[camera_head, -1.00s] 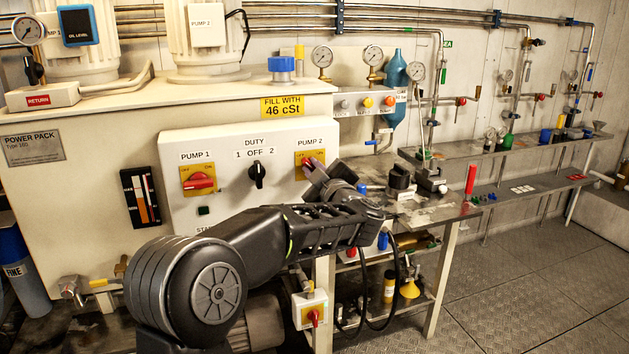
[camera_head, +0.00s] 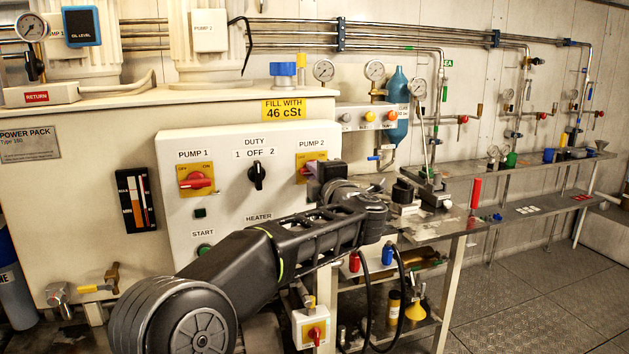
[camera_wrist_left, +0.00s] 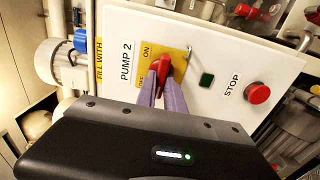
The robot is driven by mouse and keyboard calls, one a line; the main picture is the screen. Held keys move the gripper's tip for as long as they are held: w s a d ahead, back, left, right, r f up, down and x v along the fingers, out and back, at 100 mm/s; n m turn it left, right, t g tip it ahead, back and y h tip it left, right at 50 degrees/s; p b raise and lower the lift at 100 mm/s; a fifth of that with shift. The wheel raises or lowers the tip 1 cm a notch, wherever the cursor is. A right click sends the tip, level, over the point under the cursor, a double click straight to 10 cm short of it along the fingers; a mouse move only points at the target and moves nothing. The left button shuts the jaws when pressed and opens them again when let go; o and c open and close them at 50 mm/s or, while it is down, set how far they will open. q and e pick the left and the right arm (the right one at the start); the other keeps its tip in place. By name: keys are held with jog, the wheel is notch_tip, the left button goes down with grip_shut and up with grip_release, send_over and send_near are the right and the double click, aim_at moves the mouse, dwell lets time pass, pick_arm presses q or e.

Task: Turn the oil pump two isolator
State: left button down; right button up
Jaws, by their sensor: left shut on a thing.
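The pump 2 isolator is a red rotary handle (camera_wrist_left: 160,68) on a yellow plate (camera_wrist_left: 178,62), below the PUMP 2 label on the white control panel. My left gripper (camera_wrist_left: 163,88) is shut on the red handle in the left wrist view, one finger on each side. In the head view my left gripper (camera_head: 318,171) is at the yellow plate (camera_head: 305,160), and its wrist hides much of the handle. The PUMP 1 isolator (camera_head: 196,181) has its red handle lying roughly level. My right gripper is not in view.
The black DUTY knob (camera_head: 258,175) sits between the two isolators. A red STOP button (camera_wrist_left: 258,93) and a dark green button (camera_wrist_left: 207,80) are near my gripper. A bench (camera_head: 440,228) with tools stands right of the panel. The floor at the right is clear.

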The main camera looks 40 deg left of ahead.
pick_arm(q)
jog(key=shift+f, duration=0.1)
dwell(0.4)
jog(key=c, duration=1.4)
grip_release()
jog(key=shift+c, duration=0.2)
jog(key=v, duration=0.7)
jog(key=shift+s+d+b, duration=0.2)
jog(key=shift+d+b, duration=0.15)
jog(key=shift+b, duration=0.05)
